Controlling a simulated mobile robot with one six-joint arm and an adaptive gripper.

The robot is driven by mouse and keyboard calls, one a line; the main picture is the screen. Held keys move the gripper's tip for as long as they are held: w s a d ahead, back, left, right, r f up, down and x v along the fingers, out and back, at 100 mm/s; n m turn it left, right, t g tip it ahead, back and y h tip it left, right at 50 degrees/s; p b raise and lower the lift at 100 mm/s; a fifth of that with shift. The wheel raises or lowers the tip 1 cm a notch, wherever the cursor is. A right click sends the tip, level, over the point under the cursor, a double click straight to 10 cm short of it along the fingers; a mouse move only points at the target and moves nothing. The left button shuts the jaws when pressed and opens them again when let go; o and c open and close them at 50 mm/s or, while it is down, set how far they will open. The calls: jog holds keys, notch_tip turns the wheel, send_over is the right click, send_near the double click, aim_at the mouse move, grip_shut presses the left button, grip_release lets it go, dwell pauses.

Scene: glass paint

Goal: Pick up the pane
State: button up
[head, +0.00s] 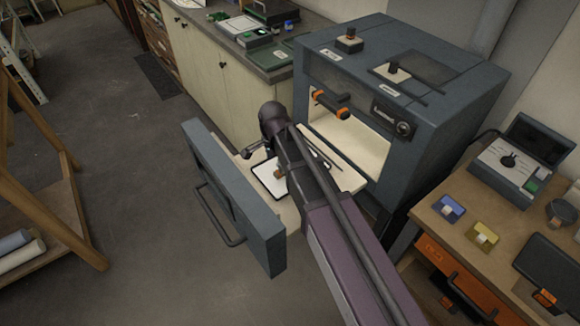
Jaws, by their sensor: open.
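A small pale pane with a dark edge (268,184) lies on the pulled-out shelf (351,180) of the blue-grey kiln. A brown knob (280,173) stands on it. My arm crosses in front and hides part of the pane and shelf. My gripper (249,152) is open and empty, above the shelf at the pane's upper left. It looks apart from the pane, but its exact height is hard to tell.
The kiln (450,115) stands open, its door panel (232,195) standing out to the left with a bar handle. A wooden bench (432,213) at right holds a blue plate (449,208) and a yellow plate (482,235) with knobs. A wooden rack (62,205) stands at left. Floor between is clear.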

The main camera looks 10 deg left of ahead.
aim_at(277, 173)
jog(key=shift+w+f+b, duration=0.1)
jog(key=shift+f+b, duration=2.35)
jog(key=shift+f, duration=0.1)
grip_shut()
